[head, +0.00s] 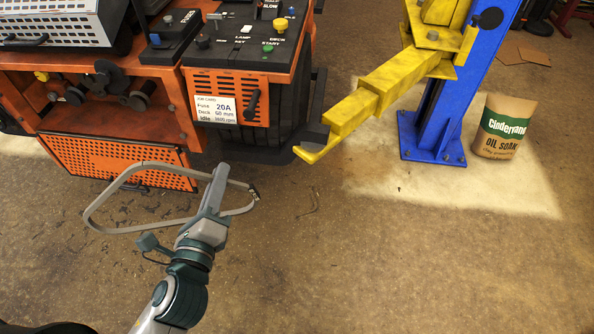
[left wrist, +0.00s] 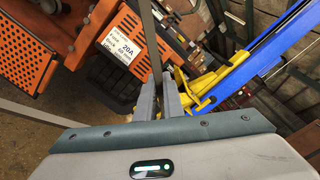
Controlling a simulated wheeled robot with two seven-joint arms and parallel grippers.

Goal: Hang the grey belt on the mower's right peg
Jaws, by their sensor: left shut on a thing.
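The grey belt (head: 104,192) is a long thin loop held in the air in front of the mower (head: 170,130). My left gripper (head: 216,183) is shut on the belt near its right end, and most of the loop stretches to the left. In the left wrist view the belt (left wrist: 150,40) runs up from between the fingers (left wrist: 166,95). The mower's open front bay has dark round fittings, one at left (head: 75,95) and one at right (head: 140,98); I cannot tell which is the right peg. The belt is apart from both. My right gripper is out of view.
An orange perforated panel (head: 115,163) hangs low on the mower's front. A control box (head: 240,85) juts out at its right. A yellow lift arm (head: 365,105) on a blue post (head: 440,120) reaches toward it. A paper sack (head: 503,127) stands at right. The front floor is clear.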

